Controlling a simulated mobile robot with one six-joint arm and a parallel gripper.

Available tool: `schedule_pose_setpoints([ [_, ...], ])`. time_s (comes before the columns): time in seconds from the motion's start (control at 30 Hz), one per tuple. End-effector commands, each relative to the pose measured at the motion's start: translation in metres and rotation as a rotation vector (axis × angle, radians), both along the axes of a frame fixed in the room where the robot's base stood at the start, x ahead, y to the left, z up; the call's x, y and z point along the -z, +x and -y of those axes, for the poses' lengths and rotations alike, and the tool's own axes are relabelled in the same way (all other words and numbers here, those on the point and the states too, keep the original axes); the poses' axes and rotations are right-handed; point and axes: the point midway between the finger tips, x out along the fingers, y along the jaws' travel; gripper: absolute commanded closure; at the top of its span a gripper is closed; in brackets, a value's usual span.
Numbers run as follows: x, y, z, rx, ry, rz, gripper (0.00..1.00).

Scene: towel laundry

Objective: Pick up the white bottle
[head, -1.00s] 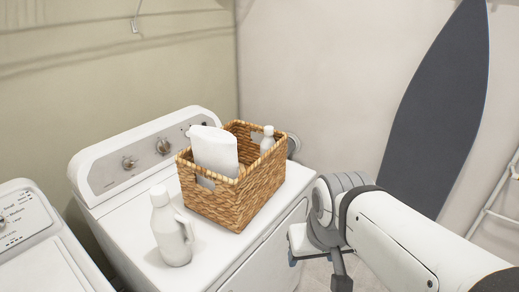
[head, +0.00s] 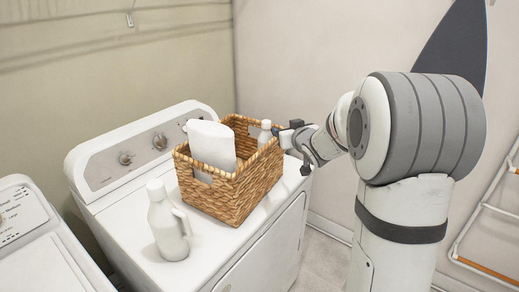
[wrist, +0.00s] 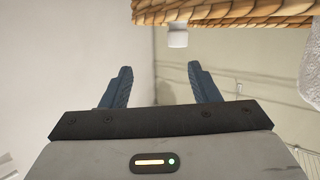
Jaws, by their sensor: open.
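A white bottle (head: 168,225) with a side handle stands upright on the dryer top, in front of the basket. A smaller white bottle (head: 265,133) stands inside the wicker basket (head: 235,193) at its right back; its lower part is hidden by the rim. My gripper (head: 281,132) is at the basket's right side, close to the smaller bottle; whether it touches the rim cannot be told. In the wrist view my gripper (wrist: 160,82) is open and empty between its fingers. The smaller bottle's white cap (wrist: 178,39) shows beyond the fingertips, by the basket rim (wrist: 230,12).
A large white container (head: 212,145) stands in the basket's left part. The dryer (head: 130,218) has a raised control panel behind the basket. Another white machine (head: 40,240) is at the left. A rack (head: 480,225) and a dark ironing board (head: 455,50) stand at the right.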

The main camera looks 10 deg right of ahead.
Motion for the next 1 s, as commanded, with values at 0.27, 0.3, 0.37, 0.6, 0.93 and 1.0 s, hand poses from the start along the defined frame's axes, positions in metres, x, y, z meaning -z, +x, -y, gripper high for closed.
schedule_pose_setpoints([
  [0.27, 0.021, 0.043, -0.018, -0.210, 0.108, 0.166, 0.45],
  [0.3, 0.022, 0.044, -0.019, -0.224, 0.115, 0.175, 0.45],
  [0.37, 0.022, 0.047, -0.021, -0.237, 0.122, 0.183, 0.45],
  [0.6, 0.023, 0.070, -0.031, -0.241, 0.124, 0.186, 0.45],
  [0.93, 0.031, 0.107, -0.045, -0.242, 0.124, 0.187, 0.45],
  [1.0, 0.032, 0.113, -0.047, -0.241, 0.124, 0.186, 0.45],
])
